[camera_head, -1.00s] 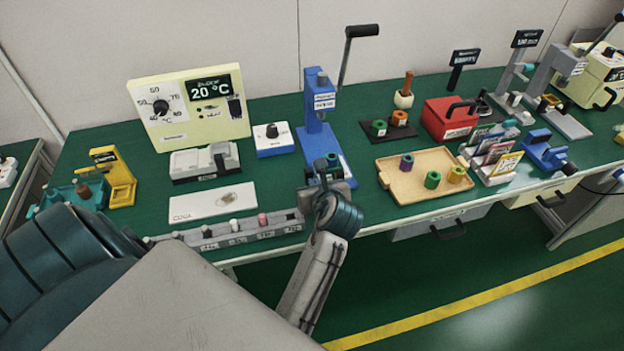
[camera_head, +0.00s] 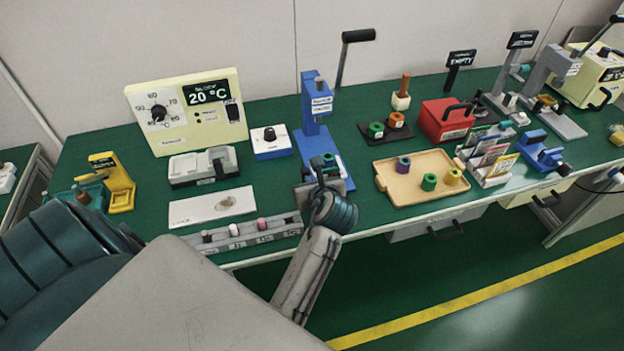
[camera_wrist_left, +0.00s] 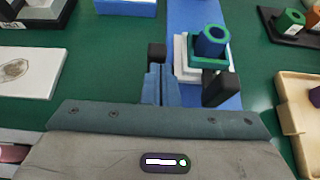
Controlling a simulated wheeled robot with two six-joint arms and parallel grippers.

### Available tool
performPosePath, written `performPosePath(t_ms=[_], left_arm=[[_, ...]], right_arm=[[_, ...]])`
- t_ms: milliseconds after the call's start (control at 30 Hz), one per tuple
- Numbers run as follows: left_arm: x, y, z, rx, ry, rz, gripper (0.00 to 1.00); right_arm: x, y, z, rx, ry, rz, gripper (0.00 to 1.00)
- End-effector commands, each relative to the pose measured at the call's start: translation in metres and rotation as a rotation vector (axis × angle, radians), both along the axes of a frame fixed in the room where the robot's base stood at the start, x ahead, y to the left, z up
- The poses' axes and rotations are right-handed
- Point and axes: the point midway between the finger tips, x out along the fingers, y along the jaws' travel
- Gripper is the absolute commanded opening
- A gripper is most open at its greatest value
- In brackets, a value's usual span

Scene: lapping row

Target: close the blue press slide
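The blue press (camera_head: 314,108) stands on the bench in the head view, its blue base reaching toward the front edge. My left gripper (camera_head: 320,168) is over the front end of the base. In the left wrist view its dark fingers (camera_wrist_left: 188,74) are apart, the right one close to the slide's front edge. My right gripper is out of view.
A rack of small pegs (camera_head: 246,238) and a white plate (camera_head: 212,206) lie left of the gripper. A tan tray (camera_head: 412,190) with several rings is to the right. The press lever (camera_head: 343,58) rises behind. A blue-white knob box (camera_head: 270,142) stands left of the press.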

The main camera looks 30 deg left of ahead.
Motion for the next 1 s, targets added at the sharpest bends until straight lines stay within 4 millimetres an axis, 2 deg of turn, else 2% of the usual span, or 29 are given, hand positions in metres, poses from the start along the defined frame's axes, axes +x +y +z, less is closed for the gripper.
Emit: performPosePath(t_ms=[33,267,400,533,700,1000], left_arm=[[0.003,0.003,0.008,0.003,0.002,-0.001,0.00],[0.016,0.020,0.009,0.003,0.002,-0.001,0.00],[0.029,0.038,0.009,0.004,0.003,0.001,0.00],[0.047,0.059,0.007,0.003,0.002,0.001,0.00],[0.062,0.077,0.003,0.001,0.001,0.003,0.00],[0.066,0.081,0.002,0.002,-0.004,0.002,0.00]], right_arm=[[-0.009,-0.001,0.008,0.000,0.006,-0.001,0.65],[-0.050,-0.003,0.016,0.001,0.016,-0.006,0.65],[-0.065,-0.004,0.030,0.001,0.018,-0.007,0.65],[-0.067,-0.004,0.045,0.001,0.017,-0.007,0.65],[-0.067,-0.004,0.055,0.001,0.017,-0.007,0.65],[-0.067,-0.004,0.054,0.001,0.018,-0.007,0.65]])
